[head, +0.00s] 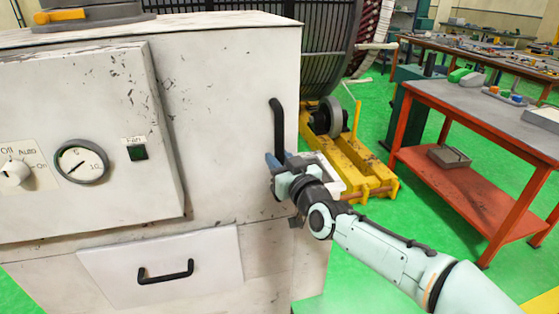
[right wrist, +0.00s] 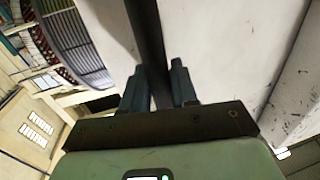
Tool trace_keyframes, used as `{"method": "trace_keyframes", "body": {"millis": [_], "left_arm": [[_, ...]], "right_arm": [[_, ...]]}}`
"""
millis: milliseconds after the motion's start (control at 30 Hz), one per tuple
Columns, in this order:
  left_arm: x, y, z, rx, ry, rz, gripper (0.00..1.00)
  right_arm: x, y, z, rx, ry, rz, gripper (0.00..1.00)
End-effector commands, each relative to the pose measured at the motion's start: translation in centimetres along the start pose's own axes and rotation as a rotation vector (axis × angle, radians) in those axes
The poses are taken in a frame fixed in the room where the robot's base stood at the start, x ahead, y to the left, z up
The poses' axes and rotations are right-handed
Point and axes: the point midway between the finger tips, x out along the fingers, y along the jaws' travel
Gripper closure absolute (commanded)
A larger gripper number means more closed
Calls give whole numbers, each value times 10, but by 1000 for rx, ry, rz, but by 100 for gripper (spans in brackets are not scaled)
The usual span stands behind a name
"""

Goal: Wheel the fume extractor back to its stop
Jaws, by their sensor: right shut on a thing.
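The fume extractor (head: 225,120) is a large scuffed white cabinet that fills the left and middle of the head view. It has a control panel with a dial and a knob, a drawer front below, and a vertical black handle (head: 278,130) near its right edge. My right gripper (head: 278,162) is at the lower part of this handle. In the right wrist view the two fingers of the gripper (right wrist: 158,85) are on either side of the dark handle bar (right wrist: 146,35), shut on it. My left gripper is not in view. The stop cannot be made out.
A yellow wheeled frame (head: 375,178) stands on the green floor behind the cabinet's right side, by a large dark ribbed drum (head: 328,40). An orange-legged bench (head: 490,115) stands at the right.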

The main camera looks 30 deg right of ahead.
Motion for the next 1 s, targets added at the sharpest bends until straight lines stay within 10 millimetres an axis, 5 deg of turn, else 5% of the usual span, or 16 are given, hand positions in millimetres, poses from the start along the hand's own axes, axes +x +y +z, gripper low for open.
{"method": "trace_keyframes", "body": {"millis": [267,300,333,833,1000], "left_arm": [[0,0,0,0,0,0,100],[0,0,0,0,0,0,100],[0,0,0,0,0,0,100],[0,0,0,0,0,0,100],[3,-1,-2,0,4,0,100]], "right_arm": [[1,-9,4,3,-12,-19,100],[1,-9,4,3,-12,-19,66],[1,-9,4,3,-12,-19,56],[-1,-3,1,1,-2,-6,54],[-18,-3,0,-1,1,-6,54]]}}
